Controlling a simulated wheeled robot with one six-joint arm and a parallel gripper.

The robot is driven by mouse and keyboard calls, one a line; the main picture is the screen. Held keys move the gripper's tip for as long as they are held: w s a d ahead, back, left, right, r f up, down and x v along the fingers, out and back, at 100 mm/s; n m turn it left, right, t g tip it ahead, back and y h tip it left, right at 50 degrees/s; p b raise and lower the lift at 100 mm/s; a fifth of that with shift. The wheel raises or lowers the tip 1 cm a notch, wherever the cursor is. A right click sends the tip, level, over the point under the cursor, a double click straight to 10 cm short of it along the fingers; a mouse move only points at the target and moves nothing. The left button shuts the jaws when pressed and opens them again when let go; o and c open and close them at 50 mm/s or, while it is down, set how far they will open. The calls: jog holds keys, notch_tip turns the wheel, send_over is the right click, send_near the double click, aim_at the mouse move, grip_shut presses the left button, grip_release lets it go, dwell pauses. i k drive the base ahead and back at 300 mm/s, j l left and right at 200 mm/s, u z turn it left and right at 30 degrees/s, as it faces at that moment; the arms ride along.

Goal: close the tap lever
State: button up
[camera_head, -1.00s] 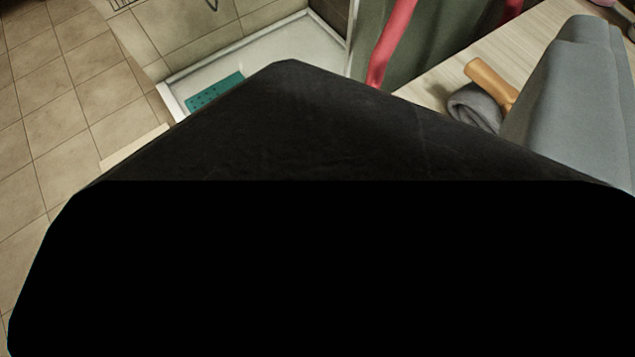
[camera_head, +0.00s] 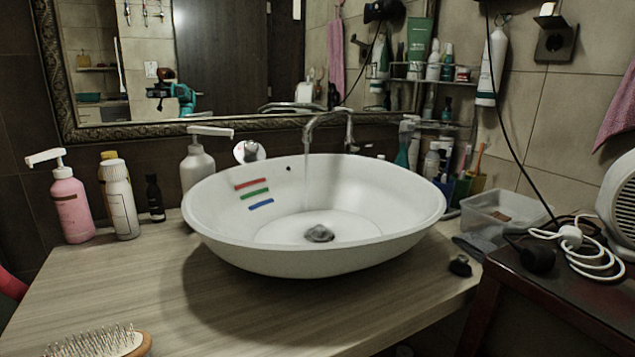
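A chrome tap (camera_head: 328,117) stands behind the white oval vessel basin (camera_head: 420,222), its curved spout reaching over the back rim. A thin stream of water (camera_head: 307,180) falls from the spout into the basin. Shallow water seems to lie around the dark drain (camera_head: 319,234). The tap's lever is too small to make out clearly against the tap body (camera_head: 350,135). Red, green and blue stripes (camera_head: 254,193) mark the basin's inner left wall. My gripper is not in view.
Pump bottles (camera_head: 70,203) and a white bottle (camera_head: 120,203) stand left of the basin on the wooden counter (camera_head: 120,285). A hairbrush (camera_head: 100,342) lies at the front left. A clear tub (camera_head: 500,212) and cables (camera_head: 580,250) are at right. The mirror (camera_head: 230,60) hangs behind.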

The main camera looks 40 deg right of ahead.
aim_at(351, 148)
jog(key=z, duration=1.25)
